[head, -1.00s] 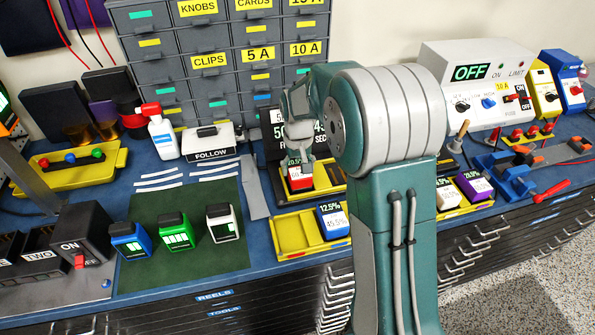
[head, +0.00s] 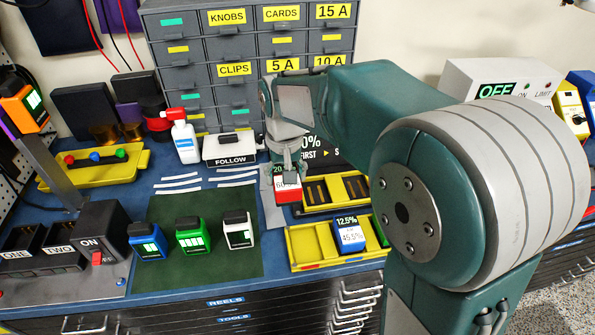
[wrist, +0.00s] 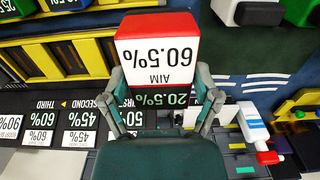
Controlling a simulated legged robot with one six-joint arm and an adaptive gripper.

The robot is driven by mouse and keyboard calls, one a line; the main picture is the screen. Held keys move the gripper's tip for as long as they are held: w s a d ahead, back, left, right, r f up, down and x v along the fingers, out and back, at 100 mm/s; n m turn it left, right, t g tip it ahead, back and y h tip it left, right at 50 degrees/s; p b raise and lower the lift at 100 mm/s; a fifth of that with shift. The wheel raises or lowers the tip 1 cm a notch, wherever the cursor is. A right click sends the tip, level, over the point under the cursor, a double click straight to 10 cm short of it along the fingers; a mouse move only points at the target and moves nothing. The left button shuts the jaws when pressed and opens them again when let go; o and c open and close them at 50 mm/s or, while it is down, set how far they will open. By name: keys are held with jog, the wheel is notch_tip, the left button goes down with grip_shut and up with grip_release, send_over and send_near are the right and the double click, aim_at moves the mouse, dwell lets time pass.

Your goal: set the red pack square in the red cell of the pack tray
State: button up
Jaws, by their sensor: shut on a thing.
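The red pack (head: 288,188) has a white label reading AIM 60.5%. My gripper (head: 287,168) is shut on its upper part and holds it left of the rear yellow tray. In the wrist view the red pack (wrist: 158,35) sits between the two fingertips (wrist: 160,95), its label upside down. The front yellow pack tray (head: 305,247) has a red mark on the front edge of its left part, which is empty. The underside of the red pack is hidden.
The rear yellow tray (head: 352,207) with dark slots lies behind the pack tray. A green mat (head: 200,268) with blue, green and white packs is to the left. Percentage signs, a FOLLOW box (head: 230,150) and grey drawers (head: 240,75) stand behind. My arm covers the right side.

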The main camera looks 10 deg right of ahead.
jog(key=shift+s+a+r, duration=0.45)
jog(key=shift+s+a, duration=0.25)
jog(key=shift+a, duration=0.05)
jog(key=shift+s+r, duration=0.1)
jog(key=shift+s, duration=0.1)
jog(key=s+d+f, duration=0.1)
jog(key=s+d, duration=0.2)
jog(key=s, duration=0.6)
jog(key=s+d, duration=0.4)
jog(key=s, duration=0.6)
jog(key=w+f, duration=0.3)
jog(key=w, duration=0.1)
jog(key=w+a+f, duration=0.1)
jog(key=w+f, duration=0.2)
jog(key=w, duration=0.2)
jog(key=w+a+f, duration=0.1)
jog(key=w+f, duration=0.2)
jog(key=w, duration=0.1)
jog(key=shift+w+a, duration=0.2)
jog(key=shift+w, duration=0.05)
jog(key=shift+w+f, duration=0.35)
jog(key=shift+f, duration=1.7)
jog(key=shift+f, duration=0.1)
